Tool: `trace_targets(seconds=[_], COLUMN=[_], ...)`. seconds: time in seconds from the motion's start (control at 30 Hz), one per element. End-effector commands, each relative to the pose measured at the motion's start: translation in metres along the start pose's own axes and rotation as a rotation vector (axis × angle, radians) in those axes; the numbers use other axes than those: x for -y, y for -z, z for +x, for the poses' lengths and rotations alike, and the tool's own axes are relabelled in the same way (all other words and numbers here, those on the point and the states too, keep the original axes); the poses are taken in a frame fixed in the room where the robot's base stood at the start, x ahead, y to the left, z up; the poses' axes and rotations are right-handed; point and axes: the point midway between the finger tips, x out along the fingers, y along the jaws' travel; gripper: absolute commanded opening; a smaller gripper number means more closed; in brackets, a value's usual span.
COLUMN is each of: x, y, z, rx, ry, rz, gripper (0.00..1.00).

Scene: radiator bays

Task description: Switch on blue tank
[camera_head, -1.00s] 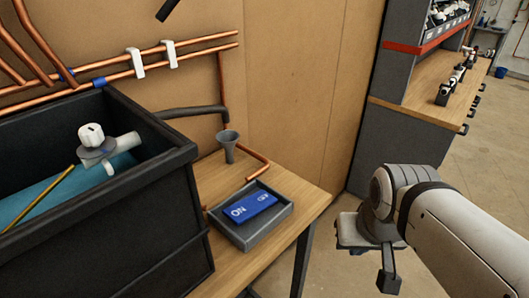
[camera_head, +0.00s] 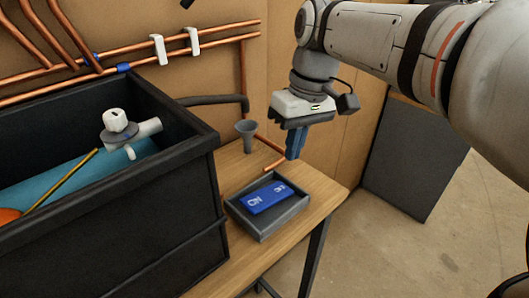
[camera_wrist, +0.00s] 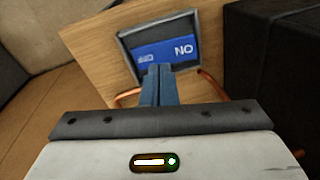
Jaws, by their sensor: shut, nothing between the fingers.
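A blue switch plate (camera_head: 268,198) lies in a shallow grey tray (camera_head: 262,231) on the wooden bench. It has white "ON" lettering at its left end and smaller lettering at its right end. The plate also shows in the wrist view (camera_wrist: 165,52), with the lettering upside down. My gripper (camera_head: 294,157) is above the bench, just beyond the tray's back right side, apart from the plate. Its blue fingers (camera_wrist: 159,68) are shut and empty, pointing down. A black tank (camera_head: 130,215) with blue inside stands left of the tray.
A white-capped valve (camera_head: 118,122) and a yellow rod (camera_head: 62,180) are in the tank. A grey funnel (camera_head: 246,131) stands behind the tray, close to copper pipes (camera_head: 243,75). The bench (camera_head: 318,188) is bare right of the tray.

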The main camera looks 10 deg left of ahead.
Motion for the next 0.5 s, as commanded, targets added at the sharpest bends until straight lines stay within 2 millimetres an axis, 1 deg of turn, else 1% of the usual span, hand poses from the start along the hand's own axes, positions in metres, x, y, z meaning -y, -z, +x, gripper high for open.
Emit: trace_targets(seconds=[0.03, 0.1, 0.2, 0.3, 0.5], x=[0.011, 0.024, 0.034, 0.038, 0.037], y=[0.015, 0.027, 0.036, 0.039, 0.038], z=[-0.005, -0.010, -0.014, -0.016, -0.016], rx=[0.022, 0.046, 0.068, 0.075, 0.074], ry=[0.019, 0.041, 0.060, 0.066, 0.066], rz=[-0.055, -0.113, -0.163, -0.180, -0.178], gripper=[0.00, 0.00, 0.00, 0.00, 0.00])
